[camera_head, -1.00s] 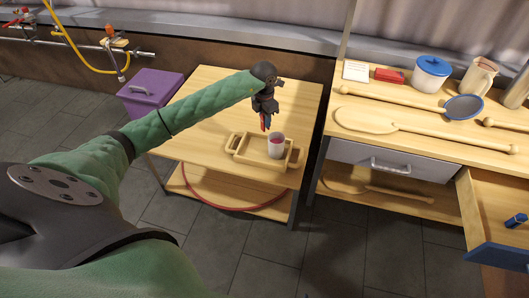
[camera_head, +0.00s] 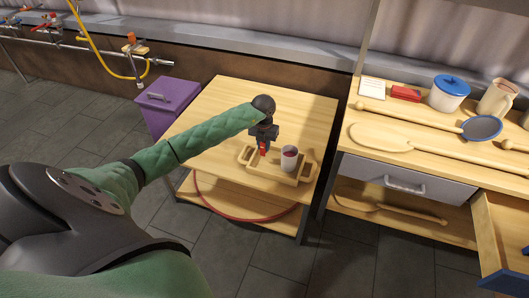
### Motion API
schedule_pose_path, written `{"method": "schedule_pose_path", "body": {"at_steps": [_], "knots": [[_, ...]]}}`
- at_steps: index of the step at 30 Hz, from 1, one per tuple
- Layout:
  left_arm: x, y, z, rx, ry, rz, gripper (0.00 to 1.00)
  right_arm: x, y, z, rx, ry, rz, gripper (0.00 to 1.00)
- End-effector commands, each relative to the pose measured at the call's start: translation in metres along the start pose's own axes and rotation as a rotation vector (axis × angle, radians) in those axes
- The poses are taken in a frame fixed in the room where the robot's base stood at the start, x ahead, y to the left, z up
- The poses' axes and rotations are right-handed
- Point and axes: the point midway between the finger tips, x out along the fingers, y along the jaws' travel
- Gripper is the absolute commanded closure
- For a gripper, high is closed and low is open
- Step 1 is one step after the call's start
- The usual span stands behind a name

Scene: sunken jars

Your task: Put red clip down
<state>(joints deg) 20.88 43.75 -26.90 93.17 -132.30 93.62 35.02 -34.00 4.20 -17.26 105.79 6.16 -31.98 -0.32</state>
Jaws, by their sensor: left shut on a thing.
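My left gripper (camera_head: 263,143) is shut on the small red clip (camera_head: 263,149), held with the fingers pointing down. The clip is at the left part of a wooden tray (camera_head: 279,177) on the small wooden table (camera_head: 222,112); I cannot tell whether it touches the tray. The gripper hides the clip's upper part. A pale jar (camera_head: 289,159) with dark red inside stands in the tray just right of the clip. My right gripper is not in view.
A purple bin (camera_head: 167,104) stands left of the table. The counter on the right holds a blue-lidded pot (camera_head: 449,93), a red box (camera_head: 405,93) and long wooden utensils. An open drawer (camera_head: 501,239) juts out at lower right. The table's left top is clear.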

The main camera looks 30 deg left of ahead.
Motion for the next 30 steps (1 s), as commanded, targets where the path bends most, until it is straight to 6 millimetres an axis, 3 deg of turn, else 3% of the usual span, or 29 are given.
{"method": "schedule_pose_path", "body": {"at_steps": [11, 23, 24, 26, 30], "knots": [[0.038, 0.000, 0.000, 0.000, 0.000, 0.001, 1.00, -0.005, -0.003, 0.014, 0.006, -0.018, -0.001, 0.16], [0.043, 0.001, 0.001, 0.001, -0.001, 0.002, 1.00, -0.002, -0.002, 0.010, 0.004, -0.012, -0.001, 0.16], [0.042, 0.001, 0.001, 0.001, -0.001, 0.001, 0.71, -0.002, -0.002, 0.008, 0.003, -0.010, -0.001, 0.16], [0.042, 0.001, 0.001, 0.001, -0.001, 0.001, 0.59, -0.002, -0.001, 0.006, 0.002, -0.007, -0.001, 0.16], [0.042, 0.000, 0.000, 0.001, -0.001, 0.001, 0.57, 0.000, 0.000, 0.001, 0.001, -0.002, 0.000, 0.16]]}}
